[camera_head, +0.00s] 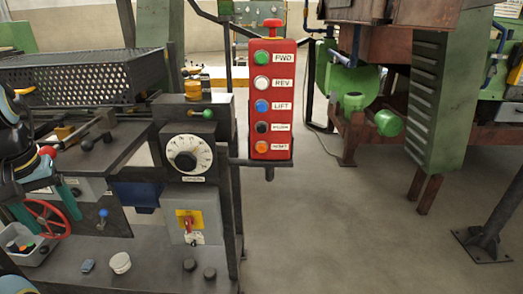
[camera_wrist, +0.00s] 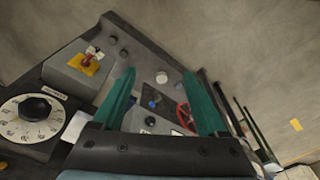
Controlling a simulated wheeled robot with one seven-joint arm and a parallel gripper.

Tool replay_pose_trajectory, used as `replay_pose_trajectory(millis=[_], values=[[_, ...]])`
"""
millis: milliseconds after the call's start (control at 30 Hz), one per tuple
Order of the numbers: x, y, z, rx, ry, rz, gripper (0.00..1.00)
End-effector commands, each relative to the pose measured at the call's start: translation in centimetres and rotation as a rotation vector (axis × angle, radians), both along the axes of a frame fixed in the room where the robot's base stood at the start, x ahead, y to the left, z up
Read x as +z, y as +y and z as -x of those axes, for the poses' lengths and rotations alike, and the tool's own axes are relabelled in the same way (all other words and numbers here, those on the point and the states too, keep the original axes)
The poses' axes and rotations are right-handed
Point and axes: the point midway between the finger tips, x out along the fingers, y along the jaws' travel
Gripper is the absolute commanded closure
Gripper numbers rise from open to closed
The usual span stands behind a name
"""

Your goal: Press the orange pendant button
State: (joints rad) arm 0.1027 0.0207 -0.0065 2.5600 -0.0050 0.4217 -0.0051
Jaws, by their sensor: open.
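The red pendant box (camera_head: 287,118) hangs upright near the middle of the head view. Its orange button (camera_head: 264,147) is the lowest in the column, labelled RESET. Above it are black, blue, white and green buttons, with a red mushroom button on top. My gripper (camera_head: 52,213) is at the left edge of the head view, well left of the pendant. Its teal fingers are apart and empty. In the wrist view my gripper (camera_wrist: 159,74) points down over the console's lower panel. The pendant is not in the wrist view.
A white dial (camera_head: 187,155) on a dark post stands left of the pendant. A grey switch box (camera_head: 193,217), a red handwheel (camera_head: 47,217) and a grey bin (camera_head: 27,250) are lower left. A green machine (camera_head: 430,110) stands right. Floor right of the pendant is clear.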

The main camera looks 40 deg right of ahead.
Motion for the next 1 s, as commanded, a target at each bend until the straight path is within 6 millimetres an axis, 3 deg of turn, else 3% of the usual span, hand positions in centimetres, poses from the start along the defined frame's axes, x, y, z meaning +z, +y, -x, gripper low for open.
replay_pose_trajectory(millis=[67, 633, 1000], values=[[0.0, 0.0, 0.0, 0.0, 0.0, 0.0, 0.35], [0.0, 0.0, 0.0, 0.0, 0.0, 0.0, 0.99], [0.0, 0.0, 0.0, 0.0, 0.0, 0.0, 1.0]])
